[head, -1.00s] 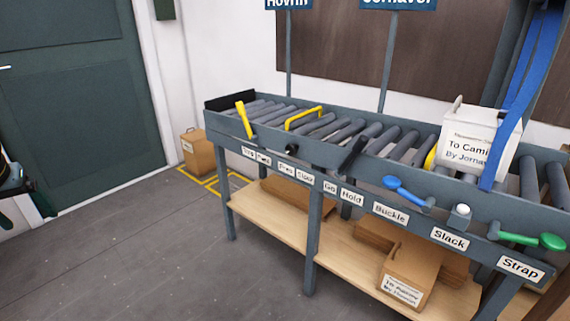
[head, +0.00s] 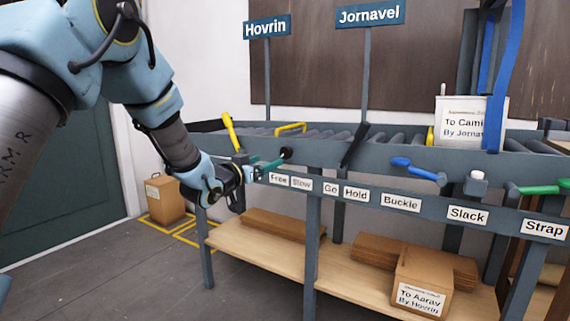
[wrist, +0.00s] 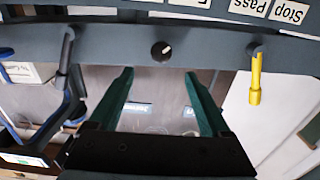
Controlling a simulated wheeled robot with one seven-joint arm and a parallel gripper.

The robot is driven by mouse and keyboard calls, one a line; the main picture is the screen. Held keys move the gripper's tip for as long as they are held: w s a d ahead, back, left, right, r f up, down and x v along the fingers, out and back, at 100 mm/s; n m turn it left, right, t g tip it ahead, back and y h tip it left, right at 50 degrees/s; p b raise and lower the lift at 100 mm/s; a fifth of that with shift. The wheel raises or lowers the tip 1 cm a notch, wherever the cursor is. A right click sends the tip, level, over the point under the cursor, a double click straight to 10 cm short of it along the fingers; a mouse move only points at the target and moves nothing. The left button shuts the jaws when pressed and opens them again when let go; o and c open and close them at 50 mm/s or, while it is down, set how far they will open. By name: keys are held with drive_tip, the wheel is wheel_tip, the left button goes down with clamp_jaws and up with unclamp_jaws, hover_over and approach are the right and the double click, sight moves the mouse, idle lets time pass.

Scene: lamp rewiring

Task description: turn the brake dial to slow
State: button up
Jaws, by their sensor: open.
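The brake dial (head: 287,153) is a small round black knob on the front rail of the roller conveyor, above the "Free" label (head: 279,180) and "Slow" label (head: 301,184). In the wrist view, which is upside down, the dial (wrist: 161,50) shows a small pale mark on its face; which label it points to I cannot tell. My gripper (head: 270,163) is open, its green fingers pointing at the rail just short of the dial. In the wrist view the dial sits beyond and between the fingertips (wrist: 159,74), apart from both.
A yellow lever (head: 230,132) stands left of the dial and a black lever (head: 354,145) to its right. A blue handle (head: 418,169) and green handle (head: 540,189) stick out farther right. A white box (head: 460,121) sits on the conveyor. A wooden shelf (head: 265,262) runs below.

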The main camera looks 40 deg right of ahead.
sight(285, 153)
drive_tip(key=x, duration=1)
drive_tip(key=shift+c, duration=0.3)
clamp_jaws()
